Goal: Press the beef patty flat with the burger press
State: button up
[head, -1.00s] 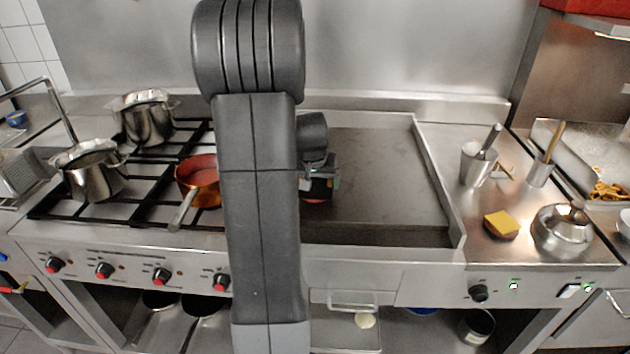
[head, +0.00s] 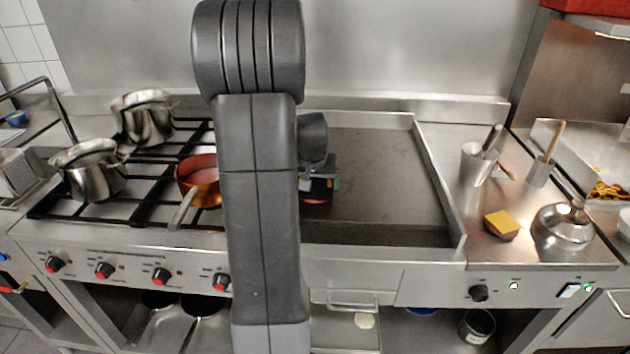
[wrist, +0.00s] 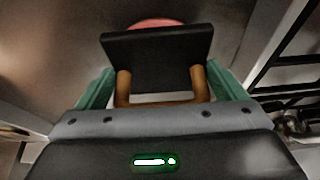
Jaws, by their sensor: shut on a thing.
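The burger press (wrist: 155,60) has a dark flat plate and a wooden handle. My gripper (wrist: 162,88) is shut on its handle, with a green finger on each side in the wrist view. The beef patty (wrist: 157,22) shows as a red-pink edge beyond the far side of the plate; the plate hides the rest. In the head view my gripper (head: 320,180) is low over the left part of the griddle, partly behind my arm. A thin red strip of the patty (head: 313,201) shows under the press. I cannot tell how hard the press bears on it.
The griddle (head: 390,170) is bare to the right. A copper pan (head: 198,190) and two steel pots (head: 90,172) stand on the burners at left. A cheese-topped item (head: 501,225), a steel dome (head: 562,228) and utensil holders (head: 477,166) stand on the right counter.

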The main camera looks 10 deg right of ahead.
jog(key=shift+r+p, duration=2.2)
jog(key=shift+r, duration=1.3)
